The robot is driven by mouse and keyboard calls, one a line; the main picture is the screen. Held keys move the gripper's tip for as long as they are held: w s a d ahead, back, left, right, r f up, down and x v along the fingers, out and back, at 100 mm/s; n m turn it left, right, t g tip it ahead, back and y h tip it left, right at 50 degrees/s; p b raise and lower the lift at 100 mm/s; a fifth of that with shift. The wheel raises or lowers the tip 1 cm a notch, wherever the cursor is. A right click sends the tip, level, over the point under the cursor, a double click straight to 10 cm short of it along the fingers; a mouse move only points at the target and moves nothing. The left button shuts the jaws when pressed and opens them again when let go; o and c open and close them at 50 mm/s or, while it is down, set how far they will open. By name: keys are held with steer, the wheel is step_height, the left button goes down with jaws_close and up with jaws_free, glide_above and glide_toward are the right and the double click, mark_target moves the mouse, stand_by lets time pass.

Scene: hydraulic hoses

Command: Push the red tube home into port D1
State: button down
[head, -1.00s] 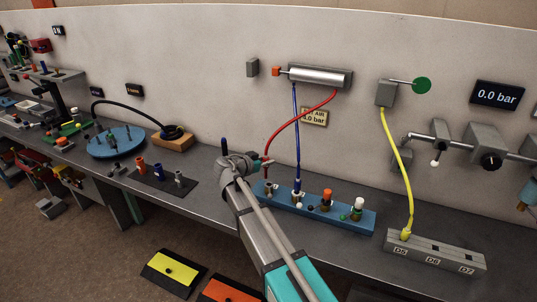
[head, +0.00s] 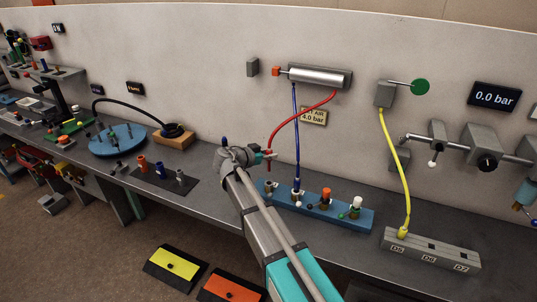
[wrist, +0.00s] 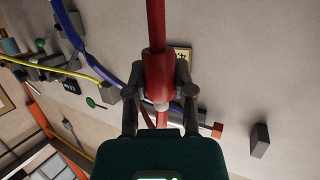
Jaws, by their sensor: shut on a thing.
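The red tube (head: 299,116) runs from the silver cylinder on the wall down to my gripper (head: 268,156). In the wrist view, my gripper (wrist: 160,92) is shut on the tube's thick red end (wrist: 157,70), with a pale tip showing between the fingers. The blue port block (head: 345,216) lies on the bench below. Its leftmost port (head: 270,186) stands just below my gripper, apart from the tube's end. No D1 label is readable, so I cannot tell for sure which port is D1.
A blue tube (head: 296,140) stands in the port just right of the leftmost one. Orange (head: 326,194) and white (head: 357,203) fittings follow on the block. A grey block (head: 432,252) marked D5 to D7 takes a yellow tube.

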mark_target(269, 171)
steer(key=shift+f+b, duration=2.65)
steer(key=shift+f, duration=0.15)
steer(key=shift+f+b, duration=2)
steer(key=shift+c, duration=2)
jaws_free()
steer(key=shift+r, duration=0.15)
